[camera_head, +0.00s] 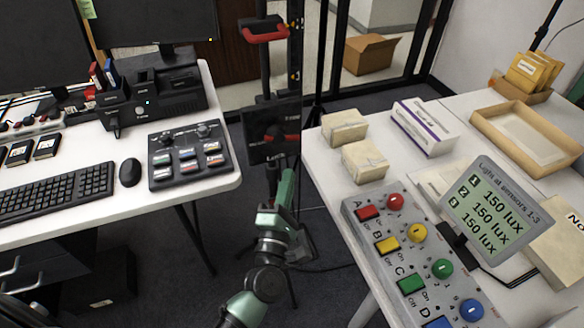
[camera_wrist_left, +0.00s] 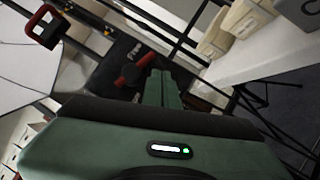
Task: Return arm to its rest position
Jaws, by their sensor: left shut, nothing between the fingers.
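My left gripper (camera_head: 288,174) is shut and empty, with its green fingers together. My left arm comes up from the bottom middle of the head view, and the gripper hangs over the gap between the two tables. The shut fingers (camera_wrist_left: 160,76) also show in the left wrist view, pointing away toward a dark stand. My right gripper is not in the head view or the left wrist view.
A dark stand with a red handle (camera_head: 265,36) rises behind the gripper. The control panel (camera_head: 410,262) and lux display (camera_head: 487,213) are on the right table. A keyboard (camera_head: 58,192) and button box (camera_head: 188,154) are on the left table.

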